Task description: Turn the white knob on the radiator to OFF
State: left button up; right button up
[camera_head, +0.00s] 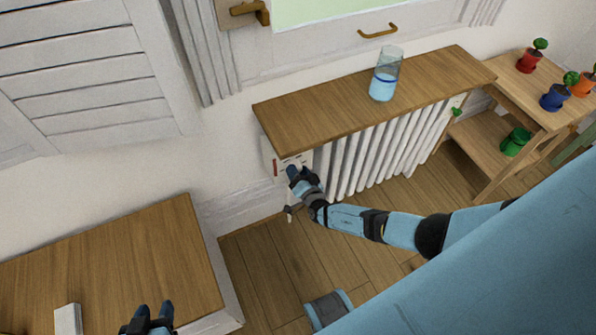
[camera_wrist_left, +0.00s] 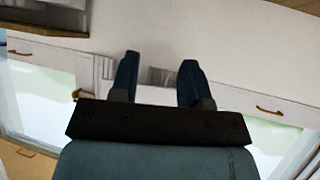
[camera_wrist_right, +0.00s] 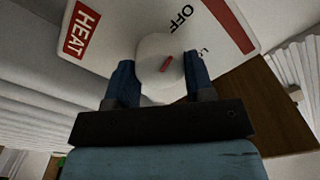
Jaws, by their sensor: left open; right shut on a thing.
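The white radiator (camera_head: 380,155) stands under a wooden shelf. A white dial plate (camera_head: 284,163) sits at its left end; in the right wrist view the plate (camera_wrist_right: 122,32) carries a red HEAT label, the word OFF and a red strip. The round white knob (camera_wrist_right: 150,50) has a short red mark slanting up and right, roughly towards the OFF side. A smaller label beside it is partly hidden. My right gripper (camera_head: 296,172) is at the plate; its fingers (camera_wrist_right: 158,75) are shut on the knob, one each side. My left gripper (camera_head: 152,308) is open, empty and far from the radiator.
A glass of blue liquid (camera_head: 384,75) stands on the shelf (camera_head: 330,105) above the radiator. A wooden table (camera_head: 120,255) with a white block (camera_head: 68,319) is at lower left. A side table (camera_head: 520,92) with small potted plants is at right.

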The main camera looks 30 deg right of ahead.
pick_arm(q)
jog(key=shift+r, duration=0.1)
pick_arm(e)
jog(key=o, duration=0.9)
pick_arm(q)
jog(key=p, duration=0.2)
jog(key=shift+s+r+p, duration=0.1)
jog(key=shift+r+p, duration=0.3)
pick_arm(e)
jog(key=s, duration=1.3)
jog(key=shift+s+a, duration=0.4)
pick_arm(q)
jog(key=shift+r, duration=0.2)
jog(key=shift+a, duration=0.1)
